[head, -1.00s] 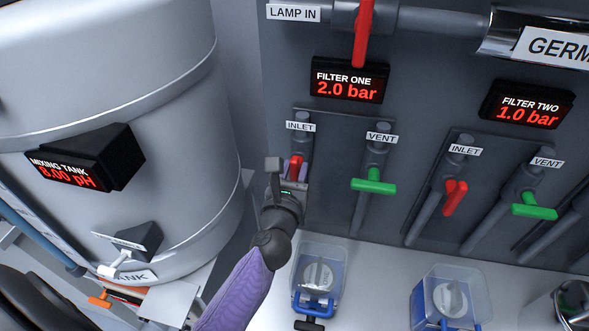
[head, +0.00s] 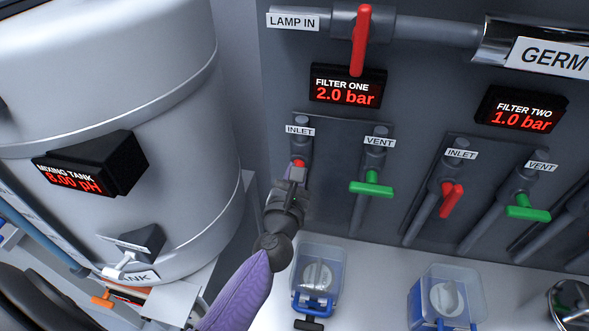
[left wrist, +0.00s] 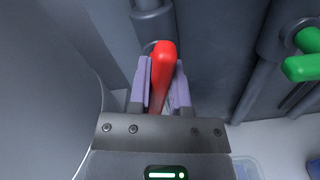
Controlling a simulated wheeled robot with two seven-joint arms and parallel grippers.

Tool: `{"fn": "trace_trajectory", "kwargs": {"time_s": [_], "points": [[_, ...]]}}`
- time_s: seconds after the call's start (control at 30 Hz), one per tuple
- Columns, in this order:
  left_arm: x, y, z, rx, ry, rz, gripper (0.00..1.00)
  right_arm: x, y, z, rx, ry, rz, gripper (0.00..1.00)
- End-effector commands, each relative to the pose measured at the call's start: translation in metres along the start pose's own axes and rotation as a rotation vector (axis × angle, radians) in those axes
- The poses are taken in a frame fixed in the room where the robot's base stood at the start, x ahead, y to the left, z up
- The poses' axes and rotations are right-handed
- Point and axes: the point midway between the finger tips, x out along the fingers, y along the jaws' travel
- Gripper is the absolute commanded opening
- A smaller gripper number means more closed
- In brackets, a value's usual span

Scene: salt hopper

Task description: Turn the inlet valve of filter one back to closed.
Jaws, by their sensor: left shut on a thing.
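The red inlet valve handle of filter one (left wrist: 162,65) stands between the two purple fingers of my left gripper (left wrist: 162,85) in the left wrist view. The fingers are shut on it. In the head view my left gripper (head: 292,175) covers most of this handle, and only a bit of red (head: 298,162) shows below the INLET label (head: 299,130). The filter one display (head: 347,87) reads 2.0 bar. The handle's exact angle is hard to tell in the head view. My right gripper is not in view.
The green vent handle (head: 371,188) lies crosswise just right of the inlet. Filter two has a red inlet handle (head: 451,198) and a green vent handle (head: 528,213). The mixing tank (head: 110,200) stands close on the left. Clear containers (head: 319,270) sit on the surface below.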

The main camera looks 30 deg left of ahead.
Motion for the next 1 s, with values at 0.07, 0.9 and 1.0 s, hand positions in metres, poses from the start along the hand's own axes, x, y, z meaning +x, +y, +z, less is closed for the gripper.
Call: {"fn": "trace_trajectory", "kwargs": {"time_s": [0.07, 0.9, 1.0], "points": [[0.0, 0.0, 0.001, 0.072, 0.002, -0.001, 0.0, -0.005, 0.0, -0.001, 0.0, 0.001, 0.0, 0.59], [0.0, -0.006, -0.002, 0.859, 0.002, -0.002, 0.0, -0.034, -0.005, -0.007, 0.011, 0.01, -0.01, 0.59], [0.0, -0.007, -0.003, 0.938, 0.001, -0.002, 0.0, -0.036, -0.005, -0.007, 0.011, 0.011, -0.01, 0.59]]}}
